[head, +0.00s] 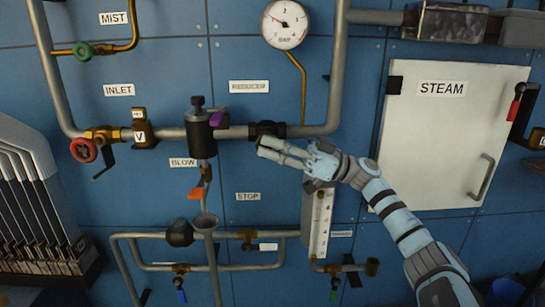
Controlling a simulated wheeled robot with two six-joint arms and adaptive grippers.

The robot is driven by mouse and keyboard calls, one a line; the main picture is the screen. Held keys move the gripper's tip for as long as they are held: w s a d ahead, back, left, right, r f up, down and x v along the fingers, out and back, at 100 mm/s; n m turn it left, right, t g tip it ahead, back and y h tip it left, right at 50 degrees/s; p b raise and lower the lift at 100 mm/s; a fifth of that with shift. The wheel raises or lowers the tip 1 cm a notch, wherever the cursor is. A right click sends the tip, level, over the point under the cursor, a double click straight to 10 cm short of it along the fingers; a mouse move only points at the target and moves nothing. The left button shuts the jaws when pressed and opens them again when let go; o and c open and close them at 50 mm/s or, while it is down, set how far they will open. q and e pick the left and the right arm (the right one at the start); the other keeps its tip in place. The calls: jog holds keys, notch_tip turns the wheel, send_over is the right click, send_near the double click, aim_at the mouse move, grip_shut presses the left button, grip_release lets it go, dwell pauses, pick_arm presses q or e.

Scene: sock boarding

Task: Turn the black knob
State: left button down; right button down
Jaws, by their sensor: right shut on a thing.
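A black knob (266,129) sits on the horizontal grey pipe, to the right of the dark cylindrical reducer body. My right gripper (262,148) reaches in from the lower right, shut on the black knob, and its pale fingers hide the knob's lower part. My left gripper is not in the view.
A purple lever (218,120) sits close left of the gripper. A round gauge (285,25) is above. A white STEAM door (450,135) is at the right, a red handwheel (84,150) at the left. A scaled sight tube (319,222) hangs below my right wrist.

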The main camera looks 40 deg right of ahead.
aim_at(272, 135)
jog(key=shift+f, duration=0.1)
jog(key=c, duration=1.5)
grip_release()
notch_tip(272, 135, up, 10)
jog(key=shift+r, duration=0.1)
